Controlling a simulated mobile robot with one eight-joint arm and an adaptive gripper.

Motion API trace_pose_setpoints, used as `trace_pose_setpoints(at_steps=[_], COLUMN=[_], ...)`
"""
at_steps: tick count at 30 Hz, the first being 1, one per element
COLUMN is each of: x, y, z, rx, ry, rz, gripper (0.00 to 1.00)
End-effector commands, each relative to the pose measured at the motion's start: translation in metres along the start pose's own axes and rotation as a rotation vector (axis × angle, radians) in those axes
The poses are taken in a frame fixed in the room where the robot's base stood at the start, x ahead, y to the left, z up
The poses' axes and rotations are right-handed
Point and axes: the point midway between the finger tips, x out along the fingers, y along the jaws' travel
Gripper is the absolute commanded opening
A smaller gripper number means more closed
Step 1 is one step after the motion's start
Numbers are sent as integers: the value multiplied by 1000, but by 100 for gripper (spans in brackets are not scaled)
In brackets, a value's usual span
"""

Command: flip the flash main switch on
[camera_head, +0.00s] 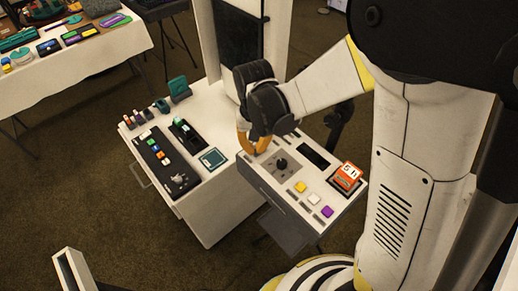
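I cannot tell for certain which control is the flash main switch. A grey and white control box (273,183) stands right of centre. On its top is a dark knob or lever (281,164) on a grey plate, too small to read its position. Yellow (300,187), white and purple (327,211) buttons sit nearer the front. My gripper (254,146), with orange fingers, points down at the box's back left corner, left of the dark knob. My dark wrist hides part of the fingers; whether they touch anything or are open is unclear.
A white cabinet (215,207) on the left bears a black button strip (165,160), a teal-framed card (213,158) and small items. A cloth-covered table (95,48) stands back left. The floor at left is clear.

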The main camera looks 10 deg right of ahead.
Motion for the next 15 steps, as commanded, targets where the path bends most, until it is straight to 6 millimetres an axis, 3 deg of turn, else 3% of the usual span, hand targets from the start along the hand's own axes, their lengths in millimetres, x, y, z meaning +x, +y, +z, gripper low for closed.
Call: trace_pose_setpoints(at_steps=[15], x=[8], y=[0], z=[0], rx=[0], ry=[0], rz=[0], gripper=[0])
